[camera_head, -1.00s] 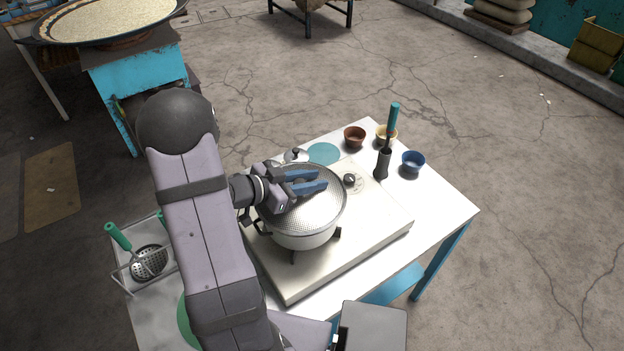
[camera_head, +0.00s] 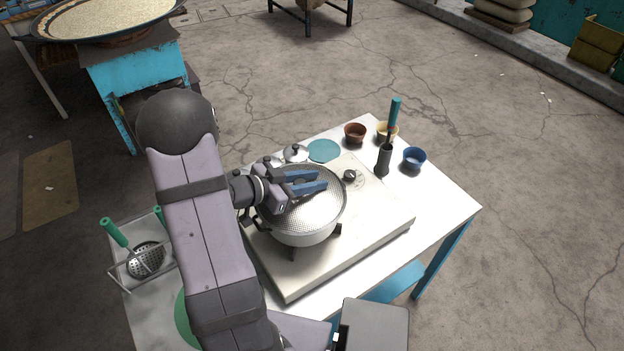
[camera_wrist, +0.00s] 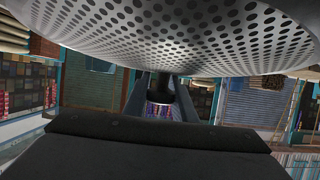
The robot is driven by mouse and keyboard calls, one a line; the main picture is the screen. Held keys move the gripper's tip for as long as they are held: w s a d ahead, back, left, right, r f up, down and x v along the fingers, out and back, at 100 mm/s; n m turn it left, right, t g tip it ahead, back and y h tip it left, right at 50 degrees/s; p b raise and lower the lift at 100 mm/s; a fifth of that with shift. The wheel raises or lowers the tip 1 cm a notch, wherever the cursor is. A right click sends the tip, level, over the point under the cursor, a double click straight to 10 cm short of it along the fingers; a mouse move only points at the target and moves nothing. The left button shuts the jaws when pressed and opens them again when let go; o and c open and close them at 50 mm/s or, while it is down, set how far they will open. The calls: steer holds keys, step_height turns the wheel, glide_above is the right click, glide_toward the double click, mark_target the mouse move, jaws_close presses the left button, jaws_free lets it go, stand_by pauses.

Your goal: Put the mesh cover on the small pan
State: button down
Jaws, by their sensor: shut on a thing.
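The mesh cover (camera_head: 322,206) is a round perforated metal disc lying over the top of the white small pan (camera_head: 305,237) on the stove. My gripper (camera_head: 308,184) is above the cover with its blue fingers shut on the cover's knob, which the fingers mostly hide. In the wrist view, the perforated cover (camera_wrist: 190,35) fills the top, and the fingers (camera_wrist: 160,92) close around a dark knob. Whether the cover's rim touches the pan all the way round cannot be told.
The stove (camera_head: 370,228) stands on a white table (camera_head: 440,208). A dark holder with a green-handled tool (camera_head: 384,160) and several small bowls, one blue (camera_head: 414,158), stand at the back right. A wire rack with a skimmer (camera_head: 146,258) is at left.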

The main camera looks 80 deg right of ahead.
steer(key=shift+f, duration=0.5)
steer(key=c, duration=1.4)
jaws_free()
steer(key=shift+b+v, duration=1.05)
steer(key=shift+v, duration=2.65)
steer(key=shift+r, duration=0.1)
steer(key=p+v, duration=0.3)
steer(key=v, duration=0.1)
steer(key=shift+r, duration=0.15)
steer(key=shift+p+v, duration=0.8)
steer(key=shift+v, duration=0.1)
